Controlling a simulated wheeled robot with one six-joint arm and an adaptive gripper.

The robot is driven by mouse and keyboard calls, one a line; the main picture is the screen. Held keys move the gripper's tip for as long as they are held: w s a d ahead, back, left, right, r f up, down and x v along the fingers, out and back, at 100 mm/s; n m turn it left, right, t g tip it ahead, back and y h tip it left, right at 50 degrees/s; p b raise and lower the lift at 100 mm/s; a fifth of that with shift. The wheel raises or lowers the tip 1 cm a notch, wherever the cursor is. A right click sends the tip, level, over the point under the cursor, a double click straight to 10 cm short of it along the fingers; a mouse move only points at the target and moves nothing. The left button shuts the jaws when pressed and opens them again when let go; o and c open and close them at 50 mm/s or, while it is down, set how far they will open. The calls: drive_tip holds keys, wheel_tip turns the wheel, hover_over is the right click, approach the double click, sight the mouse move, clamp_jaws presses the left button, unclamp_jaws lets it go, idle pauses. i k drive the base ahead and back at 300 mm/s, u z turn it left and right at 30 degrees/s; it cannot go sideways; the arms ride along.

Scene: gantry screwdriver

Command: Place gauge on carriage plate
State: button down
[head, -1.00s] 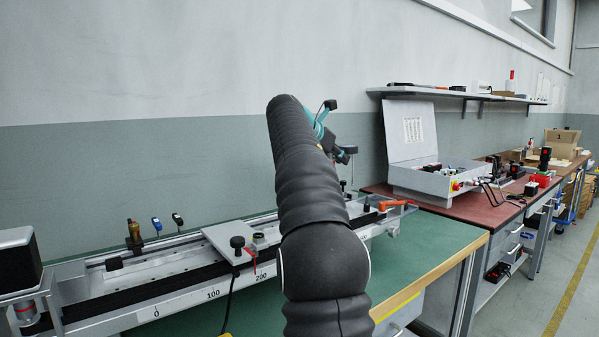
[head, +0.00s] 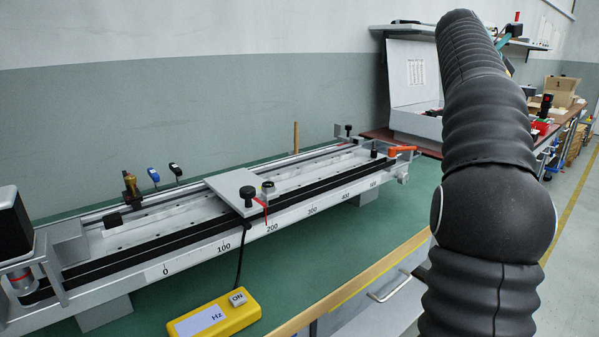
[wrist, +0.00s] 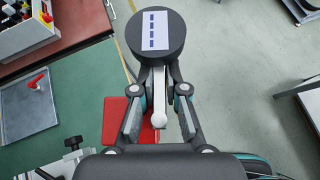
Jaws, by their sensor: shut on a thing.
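The carriage plate (head: 232,188) is a flat light-grey plate on the long rail in the head view, with a black knob and a small ring-like fitting at its right side. In the wrist view my gripper (wrist: 158,88) is shut on the gauge (wrist: 173,51), a dark round disc with a white and blue label. A pale stem runs from the disc back between the fingers. The gauge is held well away from the plate, over the floor beside the bench. My arm hides the gripper in the head view.
The rail (head: 190,248) carries a number scale and an orange handle (head: 401,150). A yellow Hz box (head: 214,314) lies on the green bench in front. A brass fitting (head: 131,186) and blue and black clips stand behind the rail. A grey tray (wrist: 22,112) lies on the bench.

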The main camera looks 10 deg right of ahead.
sight(252, 177)
drive_tip(key=z, duration=1.15)
drive_tip(key=k, duration=1)
drive_tip(key=u, duration=1.8)
drive_tip(key=i, duration=0.5)
drive_tip(key=u, duration=0.05)
